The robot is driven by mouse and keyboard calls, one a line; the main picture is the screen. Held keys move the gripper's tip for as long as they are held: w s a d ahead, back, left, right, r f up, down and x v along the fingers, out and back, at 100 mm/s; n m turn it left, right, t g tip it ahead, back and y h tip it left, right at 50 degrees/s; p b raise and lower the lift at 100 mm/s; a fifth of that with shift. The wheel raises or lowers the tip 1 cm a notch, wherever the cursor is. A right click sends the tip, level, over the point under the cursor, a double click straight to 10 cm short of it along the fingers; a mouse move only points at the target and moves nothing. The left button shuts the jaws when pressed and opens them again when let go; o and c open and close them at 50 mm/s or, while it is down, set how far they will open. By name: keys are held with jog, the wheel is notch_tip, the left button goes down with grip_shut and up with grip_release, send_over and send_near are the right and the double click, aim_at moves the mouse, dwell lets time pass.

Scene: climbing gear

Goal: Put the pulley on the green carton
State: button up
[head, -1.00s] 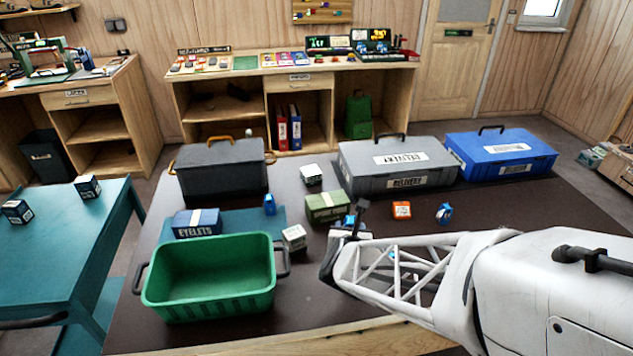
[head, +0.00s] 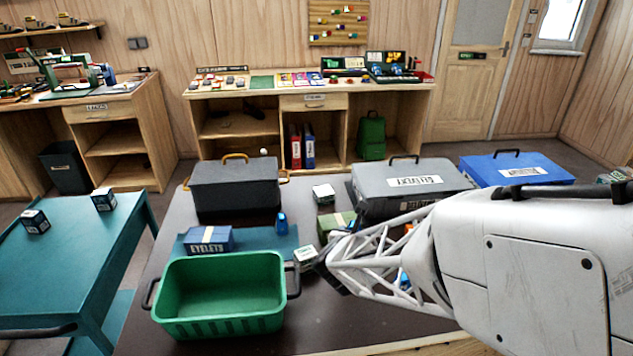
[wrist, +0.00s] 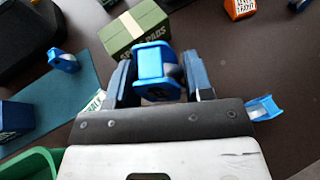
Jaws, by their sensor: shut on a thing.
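The green carton (wrist: 138,26), with a cream band and lettering on its side, stands on the dark table. It also shows in the head view (head: 328,226), partly covered by my arm. My gripper (wrist: 157,64) is shut on a blue pulley (wrist: 152,66) with a grey part at its side. In the wrist view the pulley overlaps the carton's near edge; I cannot tell its height or whether they touch. In the head view the fingertips and held pulley are hidden by my arm.
A white box (head: 305,254) is close to my gripper. A green crate (head: 220,325) and a blue eyelets box (head: 209,240) stand to the left. Another blue item (head: 282,222) sits on the teal mat. Grey (head: 415,186) and blue (head: 515,168) cases stand behind.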

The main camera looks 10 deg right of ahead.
jog(key=shift+w, duration=0.1)
send_over(340, 220)
jog(key=shift+f, duration=0.7)
dwell(0.4)
jog(key=shift+f, duration=1.8)
jog(key=shift+f, duration=0.15)
jog(key=o, duration=1)
jog(key=shift+c, duration=0.2)
jog(key=shift+r, duration=0.2)
